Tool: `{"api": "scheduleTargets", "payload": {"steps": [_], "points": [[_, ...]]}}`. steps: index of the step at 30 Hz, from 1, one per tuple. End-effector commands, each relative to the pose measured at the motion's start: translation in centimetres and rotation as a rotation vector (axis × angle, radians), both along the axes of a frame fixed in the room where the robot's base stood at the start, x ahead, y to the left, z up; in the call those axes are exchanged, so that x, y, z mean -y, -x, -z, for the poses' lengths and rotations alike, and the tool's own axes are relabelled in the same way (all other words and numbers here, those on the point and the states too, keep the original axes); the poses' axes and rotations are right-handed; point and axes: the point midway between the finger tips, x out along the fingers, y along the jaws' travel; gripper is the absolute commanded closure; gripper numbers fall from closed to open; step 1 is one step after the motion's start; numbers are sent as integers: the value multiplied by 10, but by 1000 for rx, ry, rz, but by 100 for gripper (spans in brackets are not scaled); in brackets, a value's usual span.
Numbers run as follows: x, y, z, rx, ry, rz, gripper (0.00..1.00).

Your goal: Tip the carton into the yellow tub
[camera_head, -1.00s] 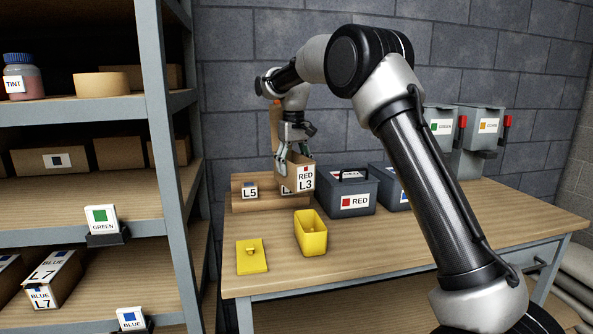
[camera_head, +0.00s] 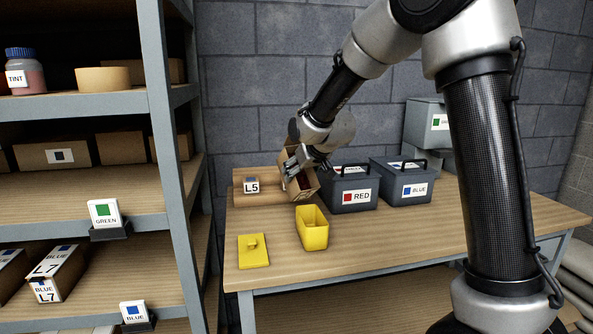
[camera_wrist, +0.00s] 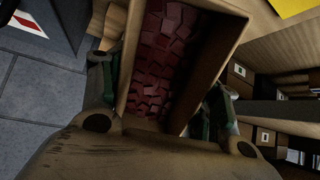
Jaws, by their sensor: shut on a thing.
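The carton (camera_head: 301,184) is held by my gripper (camera_head: 302,172) and is tilted, above and behind the yellow tub. In the wrist view, the carton (camera_wrist: 231,22) is open and holds many small dark red tiles (camera_wrist: 166,65), with the gripper's fingers (camera_wrist: 158,95) on either side of it. The yellow tub (camera_head: 313,237) stands open on the bench; its inside looks empty from here. Its yellow lid (camera_head: 253,256) lies flat on the bench to the left of it.
A grey RED box (camera_head: 350,204) and a grey BLUE box (camera_head: 411,190) stand on the bench behind and to the right. An L5 carton (camera_head: 240,196) is at the back left. A shelf post (camera_head: 160,150) rises at left. The bench's front right is clear.

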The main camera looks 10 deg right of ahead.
Motion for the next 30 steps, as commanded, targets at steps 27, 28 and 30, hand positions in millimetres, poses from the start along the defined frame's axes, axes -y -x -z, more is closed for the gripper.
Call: {"api": "scheduleTargets", "payload": {"steps": [27, 28, 30], "points": [[10, 44, -25, 620, -187, -9, 84], [11, 46, -26, 642, -193, -10, 84], [12, 50, -26, 693, -207, -10, 84]]}}
